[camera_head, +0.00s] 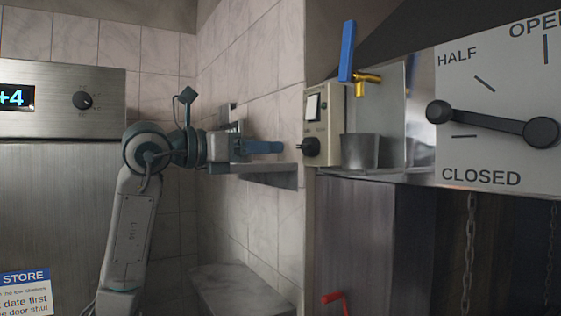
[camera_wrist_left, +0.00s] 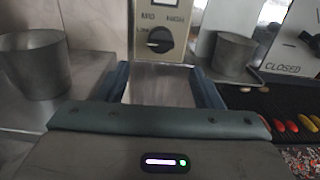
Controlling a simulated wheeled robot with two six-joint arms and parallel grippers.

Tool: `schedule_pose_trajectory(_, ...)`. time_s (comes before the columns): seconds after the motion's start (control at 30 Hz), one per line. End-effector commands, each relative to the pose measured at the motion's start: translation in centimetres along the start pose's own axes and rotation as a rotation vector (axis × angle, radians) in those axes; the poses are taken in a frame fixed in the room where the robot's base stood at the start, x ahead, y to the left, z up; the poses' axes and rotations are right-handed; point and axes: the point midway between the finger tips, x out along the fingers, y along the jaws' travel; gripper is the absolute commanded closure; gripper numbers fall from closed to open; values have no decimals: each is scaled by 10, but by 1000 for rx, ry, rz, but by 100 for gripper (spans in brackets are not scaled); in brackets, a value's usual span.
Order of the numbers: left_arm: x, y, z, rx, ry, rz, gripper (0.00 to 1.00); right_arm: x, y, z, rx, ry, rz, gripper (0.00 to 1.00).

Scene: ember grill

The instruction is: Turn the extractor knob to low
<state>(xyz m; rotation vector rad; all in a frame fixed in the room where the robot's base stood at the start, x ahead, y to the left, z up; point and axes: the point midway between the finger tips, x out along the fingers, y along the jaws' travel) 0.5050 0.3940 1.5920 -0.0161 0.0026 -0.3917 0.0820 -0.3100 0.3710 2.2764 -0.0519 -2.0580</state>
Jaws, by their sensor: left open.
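The extractor knob (camera_head: 309,147) is a dark round knob on a beige control box (camera_head: 329,123) with a white switch above it. In the left wrist view the knob (camera_wrist_left: 160,40) sits ahead, with MID and HIGH lettering above it and LOW lettering at its left. I cannot tell surely which mark it points to. My left gripper (camera_head: 280,147) is open and empty, its blue fingers reaching toward the knob but apart from it. In the left wrist view the two fingers (camera_wrist_left: 163,82) stand apart below the knob. My right gripper is not in view.
A metal cup (camera_head: 360,151) stands right of the box, below a brass tap with a blue lever (camera_head: 347,50). Another metal cup (camera_wrist_left: 32,65) is at left in the wrist view. A damper lever (camera_head: 488,118) on a white plate is at right. A tiled wall lies behind my arm.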

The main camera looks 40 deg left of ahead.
Motion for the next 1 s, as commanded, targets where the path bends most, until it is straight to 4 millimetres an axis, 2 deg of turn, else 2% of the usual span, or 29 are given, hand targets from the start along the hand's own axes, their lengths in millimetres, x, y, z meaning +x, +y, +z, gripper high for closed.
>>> schedule_pose_trajectory(0.1,-16,0,-2,2,-1,2,40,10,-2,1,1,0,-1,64)
schedule_pose_trajectory(0.27,-26,0,0,1,-1,0,40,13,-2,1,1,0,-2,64)
schedule_pose_trajectory(1.0,-27,0,0,0,0,-1,40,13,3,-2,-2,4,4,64)
